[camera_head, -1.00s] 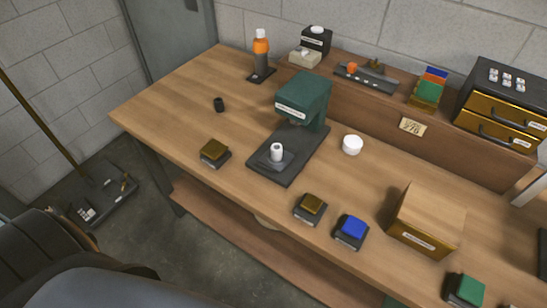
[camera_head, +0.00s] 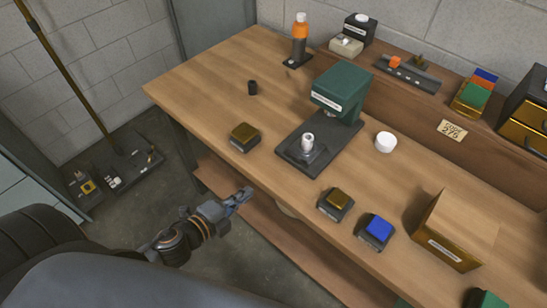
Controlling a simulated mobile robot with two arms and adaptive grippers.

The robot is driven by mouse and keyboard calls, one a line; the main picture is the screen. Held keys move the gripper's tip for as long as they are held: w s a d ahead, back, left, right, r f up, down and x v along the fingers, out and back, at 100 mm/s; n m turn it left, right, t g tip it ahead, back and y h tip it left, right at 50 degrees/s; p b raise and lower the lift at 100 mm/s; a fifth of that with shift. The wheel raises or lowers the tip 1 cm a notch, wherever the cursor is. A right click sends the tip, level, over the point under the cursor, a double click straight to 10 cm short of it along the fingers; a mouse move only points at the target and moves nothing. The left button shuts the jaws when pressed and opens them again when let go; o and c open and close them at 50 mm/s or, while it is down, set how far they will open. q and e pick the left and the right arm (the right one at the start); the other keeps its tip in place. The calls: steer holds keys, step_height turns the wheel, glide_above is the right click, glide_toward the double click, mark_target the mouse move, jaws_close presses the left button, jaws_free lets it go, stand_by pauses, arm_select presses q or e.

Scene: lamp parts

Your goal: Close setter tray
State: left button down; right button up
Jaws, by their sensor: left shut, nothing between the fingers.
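My left gripper (camera_head: 243,194) is shut and empty. It is in front of the bench's front edge, apart from everything on the bench. A green machine (camera_head: 340,90) with a dark base stands in the middle of the bench. A small white cylinder (camera_head: 307,141) stands on a dark plate (camera_head: 304,153) on that base. I cannot tell for sure which part is the setter tray. A wooden box with a gold labelled front (camera_head: 449,249) stands at the right. My right gripper is not in view.
On the wooden bench (camera_head: 210,85) are brass-topped blocks (camera_head: 243,133) (camera_head: 337,198), a blue-topped block (camera_head: 379,228), a white cup (camera_head: 385,142) and a small black cylinder (camera_head: 252,88). The bench's left end is mostly clear.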

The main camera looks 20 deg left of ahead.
arm_select(q)
step_height(320, 180, up, 5)
steer(key=d+m+h, duration=0.1)
steer(key=d+m, duration=0.1)
steer(key=p, duration=0.4)
glide_toward(311, 135)
steer(key=shift+t, duration=0.4)
steer(key=f, duration=0.1)
steer(key=s+f, duration=0.2)
steer(key=shift+s+a+f, duration=0.1)
steer(key=shift+a+f, duration=0.25)
steer(key=shift+w+d+f, duration=0.2)
steer(key=shift+w+d, duration=0.05)
steer(key=shift+w, duration=0.3)
steer(key=x, duration=0.3)
steer(key=r+x, duration=0.1)
steer(key=x, duration=0.3)
steer(key=r+x, duration=0.1)
steer(key=x, duration=0.3)
steer(key=shift+w+r, duration=0.2)
steer(key=shift+w, duration=0.2)
steer(key=shift+r, duration=0.2)
